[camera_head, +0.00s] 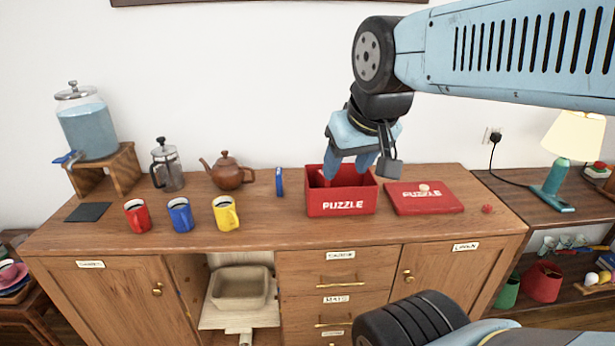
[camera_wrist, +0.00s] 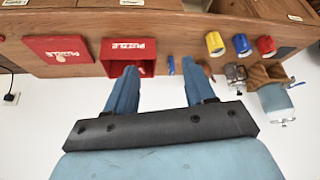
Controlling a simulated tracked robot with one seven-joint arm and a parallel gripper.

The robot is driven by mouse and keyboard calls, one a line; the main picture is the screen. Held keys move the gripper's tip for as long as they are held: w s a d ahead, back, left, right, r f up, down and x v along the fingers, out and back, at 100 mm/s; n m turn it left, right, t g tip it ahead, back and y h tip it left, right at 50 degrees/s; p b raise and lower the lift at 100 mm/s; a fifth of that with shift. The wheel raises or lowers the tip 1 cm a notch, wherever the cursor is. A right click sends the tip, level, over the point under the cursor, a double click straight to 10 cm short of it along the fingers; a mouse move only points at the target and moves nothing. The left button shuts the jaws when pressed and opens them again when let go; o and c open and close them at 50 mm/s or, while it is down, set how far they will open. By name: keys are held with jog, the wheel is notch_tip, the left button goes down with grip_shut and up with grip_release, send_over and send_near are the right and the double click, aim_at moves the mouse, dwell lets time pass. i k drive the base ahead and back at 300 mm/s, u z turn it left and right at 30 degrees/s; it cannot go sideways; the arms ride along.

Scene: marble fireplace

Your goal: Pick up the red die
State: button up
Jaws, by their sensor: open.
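The red die (camera_head: 487,209) is a small red cube on the wooden cabinet top, near its right end, just right of the red puzzle lid (camera_head: 424,198). I cannot make it out in the wrist view. My gripper (camera_head: 348,168) is open with its blue fingers pointing down, above and behind the open red puzzle box (camera_head: 341,207). It is well left of the die. In the wrist view my gripper (camera_wrist: 159,66) has its two fingers wide apart with nothing between them. The box (camera_wrist: 120,48) shows beyond the finger on the left.
Red, blue and yellow mugs (camera_head: 180,214), a brown teapot (camera_head: 228,174), a French press (camera_head: 167,165) and a water dispenser (camera_head: 86,125) stand on the left. A blue upright object (camera_head: 279,182) stands left of the box. A lamp (camera_head: 569,150) stands on the right-hand table.

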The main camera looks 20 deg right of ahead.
aim_at(486, 209)
jog(key=u, duration=1.4)
jog(key=i, duration=0.1)
jog(key=z, duration=3)
jog(key=k, duration=0.85)
jog(key=z, duration=0.2)
jog(key=i, duration=0.85)
jog(key=u, duration=0.1)
